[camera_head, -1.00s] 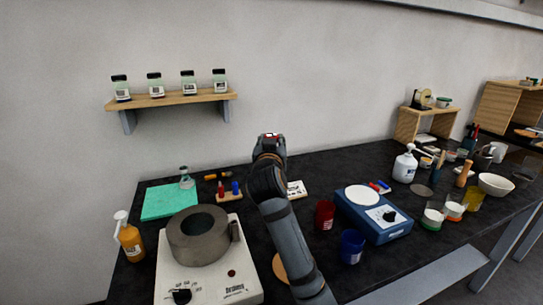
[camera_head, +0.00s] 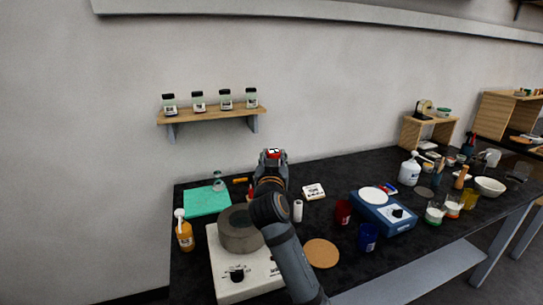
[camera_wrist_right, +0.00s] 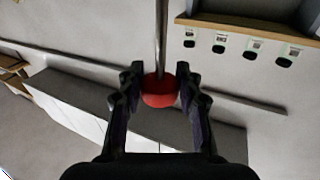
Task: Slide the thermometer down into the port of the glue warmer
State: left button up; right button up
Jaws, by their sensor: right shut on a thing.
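My right gripper (camera_head: 273,157) is shut on the thermometer's red head (camera_wrist_right: 159,91). In the right wrist view the thin metal stem (camera_wrist_right: 161,40) runs from the head to the top edge. In the head view a bit of the red head (camera_head: 273,152) shows between the fingers; the stem is hidden there. The glue warmer, a white box with a dial (camera_head: 228,281) and a thick grey ring-shaped pot (camera_head: 238,241) on top, stands left of and below the gripper. My arm covers its right side, and I cannot see the port. My left gripper is not in view.
A teal mat (camera_head: 205,201) with a small flask lies behind the warmer. An orange pump bottle (camera_head: 184,235) stands to its left. A round cork mat (camera_head: 322,253), red and blue cups and a blue scale (camera_head: 385,213) lie to the right. A shelf (camera_head: 212,114) with several jars hangs behind.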

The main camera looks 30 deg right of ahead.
jog(key=shift+s+a+r, duration=0.1)
jog(key=shift+a, duration=0.1)
jog(key=shift+a+f+b, duration=0.25)
jog(key=shift+f+b, duration=0.2)
jog(key=shift+b, duration=0.15)
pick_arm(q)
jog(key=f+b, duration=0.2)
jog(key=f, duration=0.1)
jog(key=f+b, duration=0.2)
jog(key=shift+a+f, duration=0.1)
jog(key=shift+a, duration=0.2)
pick_arm(e)
jog(key=f, duration=0.4)
jog(key=shift+d+f, duration=0.2)
jog(key=shift+f, duration=0.2)
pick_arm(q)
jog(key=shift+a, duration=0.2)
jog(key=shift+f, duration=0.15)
